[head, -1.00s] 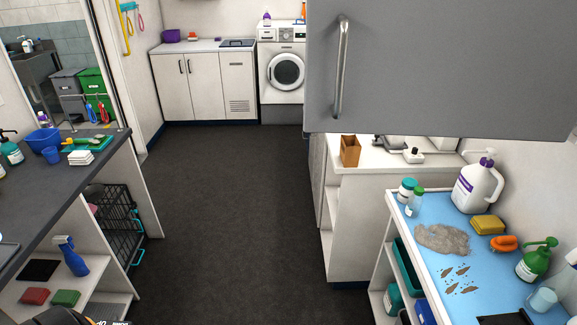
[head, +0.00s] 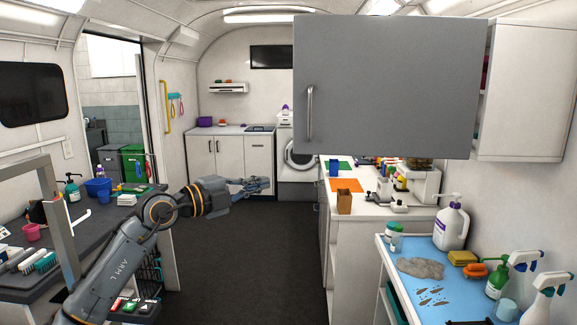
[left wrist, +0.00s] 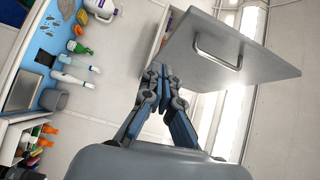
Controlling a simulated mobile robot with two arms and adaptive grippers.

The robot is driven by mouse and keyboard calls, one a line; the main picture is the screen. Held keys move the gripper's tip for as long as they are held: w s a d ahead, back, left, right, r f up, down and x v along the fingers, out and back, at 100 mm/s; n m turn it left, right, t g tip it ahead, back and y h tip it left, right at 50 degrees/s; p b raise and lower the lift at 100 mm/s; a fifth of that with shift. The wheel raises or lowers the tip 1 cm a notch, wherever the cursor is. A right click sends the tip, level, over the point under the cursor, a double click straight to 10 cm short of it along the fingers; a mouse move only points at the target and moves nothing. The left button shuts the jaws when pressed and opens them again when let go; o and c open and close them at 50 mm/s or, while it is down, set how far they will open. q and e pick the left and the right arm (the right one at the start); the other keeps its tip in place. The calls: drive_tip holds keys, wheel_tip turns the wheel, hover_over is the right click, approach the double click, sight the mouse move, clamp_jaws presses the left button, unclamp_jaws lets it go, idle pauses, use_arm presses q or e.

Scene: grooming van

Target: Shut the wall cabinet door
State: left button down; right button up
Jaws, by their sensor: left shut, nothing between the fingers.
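The wall cabinet door (head: 390,85) is a grey panel with a vertical metal handle (head: 309,113) near its left edge. It stands open, swung out from the white wall cabinet (head: 520,90) at the upper right. In the left wrist view the door (left wrist: 225,70) and its handle (left wrist: 218,54) show ahead and to the right of my fingers. My left gripper (head: 262,184) is shut and empty, left of and below the door in the head view. It also shows in the left wrist view (left wrist: 159,72). I see no contact with the door. My right gripper is out of view.
A blue-topped cart (head: 437,270) with bottles and a grey fur clump stands at the lower right. A white counter (head: 378,205) with small items lies below the door. A dark counter (head: 100,222) is at left. The floor (head: 250,245) between is clear.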

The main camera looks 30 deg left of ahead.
use_arm(q)
drive_tip(key=w+r+y+p, duration=0.1)
drive_tip(key=w+r+p, duration=0.2)
drive_tip(key=w+p, duration=0.4)
drive_tip(key=shift+w+d+r+m, duration=0.25)
drive_tip(key=shift+w+r+m, duration=0.1)
drive_tip(key=shift+w, duration=1.85)
